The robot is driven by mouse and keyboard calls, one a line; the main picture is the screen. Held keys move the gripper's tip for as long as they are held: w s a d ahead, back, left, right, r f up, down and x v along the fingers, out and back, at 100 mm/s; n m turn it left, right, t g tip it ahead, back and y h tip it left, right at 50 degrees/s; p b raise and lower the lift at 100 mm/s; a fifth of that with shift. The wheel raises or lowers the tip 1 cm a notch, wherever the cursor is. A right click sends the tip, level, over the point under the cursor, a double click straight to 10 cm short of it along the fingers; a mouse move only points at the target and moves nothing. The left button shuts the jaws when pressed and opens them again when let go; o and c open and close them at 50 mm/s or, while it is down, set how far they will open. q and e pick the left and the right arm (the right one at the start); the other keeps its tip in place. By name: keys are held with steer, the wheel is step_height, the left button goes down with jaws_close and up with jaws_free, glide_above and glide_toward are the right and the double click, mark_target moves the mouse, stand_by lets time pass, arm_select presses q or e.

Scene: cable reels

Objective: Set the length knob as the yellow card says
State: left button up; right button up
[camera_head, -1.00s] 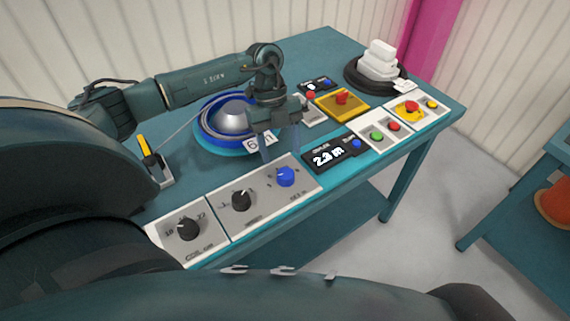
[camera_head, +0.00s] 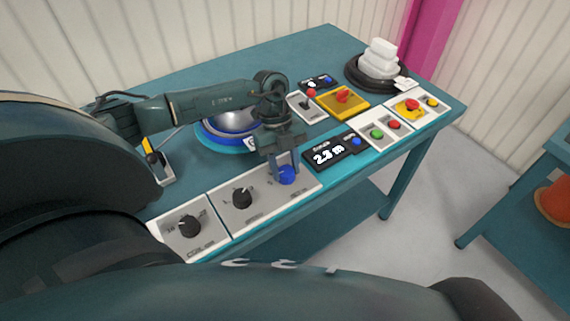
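A blue knob (camera_head: 287,176) stands on the right end of the grey control panel (camera_head: 258,213) at the table's front edge. My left gripper (camera_head: 285,168) points down right at this knob, its two fingers apart, one to each side of the knob's top. I cannot tell whether they touch it. Two black knobs sit to its left, a middle one (camera_head: 242,197) and a left one (camera_head: 189,226). A black display (camera_head: 328,155) beside the panel shows what looks like 2.3 m. I make out no yellow card. My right gripper is out of view.
A reel (camera_head: 232,122) with blue rim lies behind my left wrist. A yellow-handled device (camera_head: 151,150) stands left. The table's back (camera_head: 240,75) is clear.

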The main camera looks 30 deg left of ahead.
arm_select(q)
steer(key=c, duration=0.5)
steer(key=shift+o, duration=0.2)
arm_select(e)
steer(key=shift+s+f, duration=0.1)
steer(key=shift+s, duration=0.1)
arm_select(q)
steer(key=shift+m, duration=0.3)
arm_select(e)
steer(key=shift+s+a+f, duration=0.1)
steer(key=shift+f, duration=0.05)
arm_select(q)
steer(key=shift+w+m+g+y+b, duration=0.15)
steer(key=shift+m+g+y+b, duration=0.35)
steer(key=shift+m, duration=0.7)
steer(key=shift+d+m+y+b, duration=0.1)
steer(key=shift+m+y+b, duration=0.35)
steer(key=shift+m, duration=0.75)
steer(key=shift+m+g+y+b, duration=0.25)
steer(key=shift+m+g+b, duration=0.15)
steer(key=shift+m, duration=0.6)
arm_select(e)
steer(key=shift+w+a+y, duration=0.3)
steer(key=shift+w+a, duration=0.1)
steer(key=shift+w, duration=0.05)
arm_select(q)
steer(key=shift+m, duration=0.3)
